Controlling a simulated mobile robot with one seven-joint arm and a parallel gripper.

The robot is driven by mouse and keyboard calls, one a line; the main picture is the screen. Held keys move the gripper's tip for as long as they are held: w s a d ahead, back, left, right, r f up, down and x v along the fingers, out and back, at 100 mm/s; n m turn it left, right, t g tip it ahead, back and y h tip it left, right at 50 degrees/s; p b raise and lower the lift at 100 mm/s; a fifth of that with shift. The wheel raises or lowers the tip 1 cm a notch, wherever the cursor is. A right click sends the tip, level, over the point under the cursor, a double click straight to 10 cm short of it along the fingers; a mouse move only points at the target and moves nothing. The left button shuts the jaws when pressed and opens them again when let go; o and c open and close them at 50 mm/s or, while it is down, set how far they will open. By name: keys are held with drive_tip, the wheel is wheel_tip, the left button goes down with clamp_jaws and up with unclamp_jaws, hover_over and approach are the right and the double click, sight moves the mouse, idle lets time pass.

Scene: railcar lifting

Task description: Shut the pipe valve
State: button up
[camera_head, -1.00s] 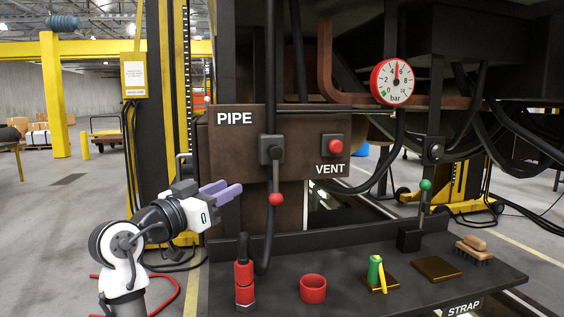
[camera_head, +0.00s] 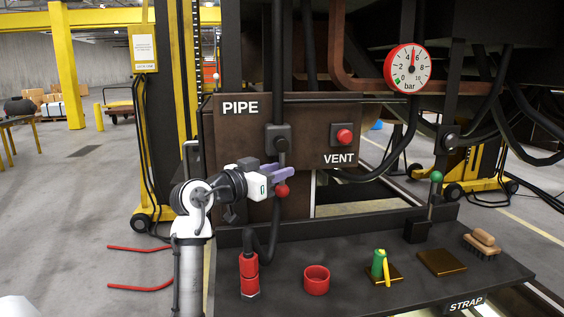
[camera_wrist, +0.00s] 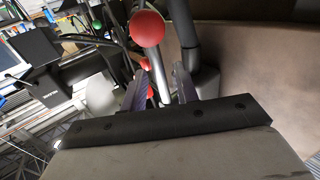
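The pipe valve (camera_head: 278,138) is a dark block on the brown panel under the PIPE label. Its lever hangs down and ends in a red ball knob (camera_head: 282,190). My gripper (camera_head: 284,173) is at the lever, just above the knob, and its purple fingers hide part of the rod. In the wrist view my gripper (camera_wrist: 162,78) has its fingers apart, with the pale lever rod (camera_wrist: 160,75) showing between them. The red knob (camera_wrist: 147,28) is near the top there. I cannot tell whether either finger touches the rod.
A red VENT button (camera_head: 344,137) is right of the valve. A pressure gauge (camera_head: 408,69) is above right.

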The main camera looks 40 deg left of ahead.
drive_tip(key=shift+w+d, duration=0.1)
drive_tip(key=shift+w, duration=0.8)
drive_tip(key=shift+c, duration=0.3)
clamp_jaws()
